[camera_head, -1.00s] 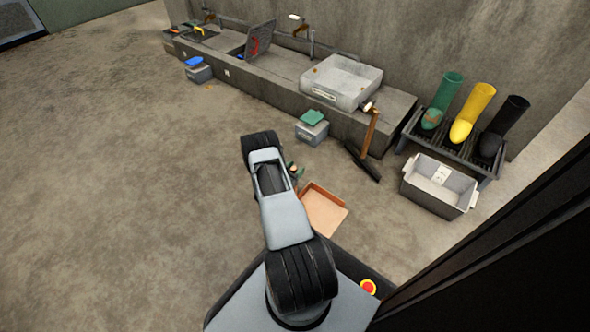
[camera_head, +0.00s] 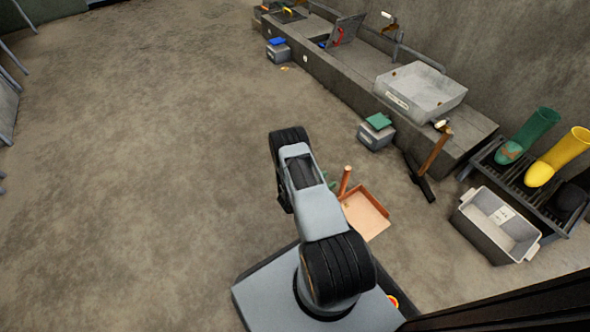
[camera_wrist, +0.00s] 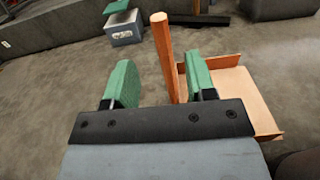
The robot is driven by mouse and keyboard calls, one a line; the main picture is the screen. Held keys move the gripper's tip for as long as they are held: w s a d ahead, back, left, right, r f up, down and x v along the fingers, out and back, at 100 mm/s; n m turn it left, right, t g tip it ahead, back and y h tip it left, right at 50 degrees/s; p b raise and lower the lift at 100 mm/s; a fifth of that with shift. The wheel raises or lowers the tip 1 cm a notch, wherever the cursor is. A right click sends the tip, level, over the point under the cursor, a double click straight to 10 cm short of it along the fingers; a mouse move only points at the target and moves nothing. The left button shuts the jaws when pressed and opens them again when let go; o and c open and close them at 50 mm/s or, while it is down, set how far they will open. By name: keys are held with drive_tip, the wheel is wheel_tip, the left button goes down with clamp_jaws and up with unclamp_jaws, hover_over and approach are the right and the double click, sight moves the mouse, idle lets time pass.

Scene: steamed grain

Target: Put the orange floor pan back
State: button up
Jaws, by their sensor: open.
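The orange floor pan (camera_head: 366,214) lies on the floor just right of my arm in the head view, with its short orange handle (camera_head: 345,181) standing up. In the wrist view the pan (camera_wrist: 237,88) is at the right, and its upright handle (camera_wrist: 164,55) rises between the two green fingers of my gripper (camera_wrist: 162,82). The gripper is open, and the handle appears nearer the right finger. I cannot tell whether they touch. In the head view the gripper is mostly hidden behind my arm.
A grey box with a green lid (camera_head: 376,131) stands by the concrete ledge (camera_head: 345,85). A broom (camera_head: 430,165) leans on the ledge. A grey tub (camera_head: 496,225) stands before a boot rack (camera_head: 520,178). A white basin (camera_head: 420,92) sits on the ledge. The floor at left is clear.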

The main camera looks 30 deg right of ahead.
drive_tip(key=a+r+m+g+y, duration=0.3)
drive_tip(key=r+m, duration=0.2)
drive_tip(key=r, duration=0.6)
drive_tip(key=a+r+m+g+y, duration=0.3)
drive_tip(key=r+m, duration=0.3)
drive_tip(key=r, duration=0.4)
drive_tip(key=s+a+r+m+t+y, duration=0.3)
drive_tip(key=a+r+y, duration=0.3)
drive_tip(key=a, duration=0.5)
drive_tip(key=s+a+r+m+t+y, duration=0.3)
drive_tip(key=a+r+t+y, duration=0.3)
drive_tip(key=a+r, duration=0.3)
drive_tip(key=shift+s+a+r+m, duration=0.2)
drive_tip(key=shift+s+a+m, duration=0.2)
drive_tip(key=shift+s+a, duration=0.5)
